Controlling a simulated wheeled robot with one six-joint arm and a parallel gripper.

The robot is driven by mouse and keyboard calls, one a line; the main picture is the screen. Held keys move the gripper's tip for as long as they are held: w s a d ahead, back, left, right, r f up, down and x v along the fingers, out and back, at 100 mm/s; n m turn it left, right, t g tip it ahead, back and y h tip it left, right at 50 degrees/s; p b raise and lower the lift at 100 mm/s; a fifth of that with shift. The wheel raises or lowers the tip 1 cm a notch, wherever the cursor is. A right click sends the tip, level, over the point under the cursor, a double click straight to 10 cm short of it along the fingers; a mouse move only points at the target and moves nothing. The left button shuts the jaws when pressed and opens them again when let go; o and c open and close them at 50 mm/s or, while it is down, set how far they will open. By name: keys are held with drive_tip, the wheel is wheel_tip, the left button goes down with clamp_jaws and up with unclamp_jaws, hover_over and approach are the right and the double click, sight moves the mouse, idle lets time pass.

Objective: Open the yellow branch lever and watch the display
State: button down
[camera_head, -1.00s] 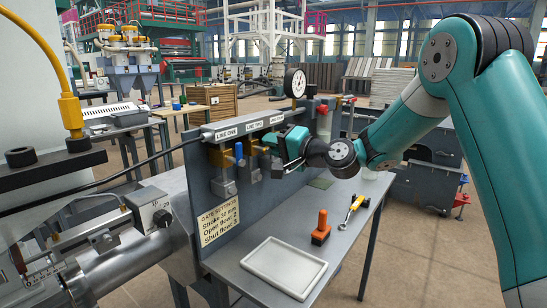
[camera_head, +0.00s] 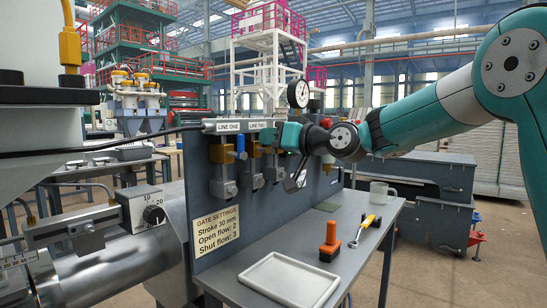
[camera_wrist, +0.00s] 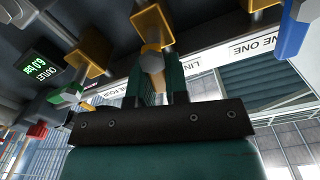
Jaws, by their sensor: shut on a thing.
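My gripper (camera_head: 283,136) is at the valve panel, just under the label rail, and hides part of the row in the head view. In the wrist view its two dark green fingers (camera_wrist: 161,88) are shut on a yellow lever (camera_wrist: 153,64), below a gold valve body (camera_wrist: 151,27). The lever is mostly hidden between the fingers. The display (camera_wrist: 42,67) shows upside down at the left of the wrist view, with green digits and the word OUTLET; the exact value is hard to read.
A blue lever (camera_head: 240,144) stands left of my gripper, by the LINE ONE label. A dial gauge (camera_head: 298,94) rises above the panel. A white tray (camera_head: 290,280), an orange-handled tool (camera_head: 330,241), a yellow-handled wrench (camera_head: 364,229) and a mug (camera_head: 381,193) are on the bench.

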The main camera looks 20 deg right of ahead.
drive_tip(key=shift+s+a+f+n+b, duration=0.1)
drive_tip(key=shift+a+n+b, duration=0.05)
drive_tip(key=shift+n+b, duration=0.65)
drive_tip(key=shift+s+a+f+n+b, duration=0.1)
drive_tip(key=shift+n+b, duration=0.6)
drive_tip(key=shift+b, duration=0.15)
drive_tip(key=shift+r, duration=0.1)
drive_tip(key=c, duration=1.1)
unclamp_jaws()
drive_tip(key=shift+s+r, duration=0.1)
drive_tip(key=b+v, duration=0.1)
drive_tip(key=v, duration=1.6)
drive_tip(key=shift+d, duration=0.1)
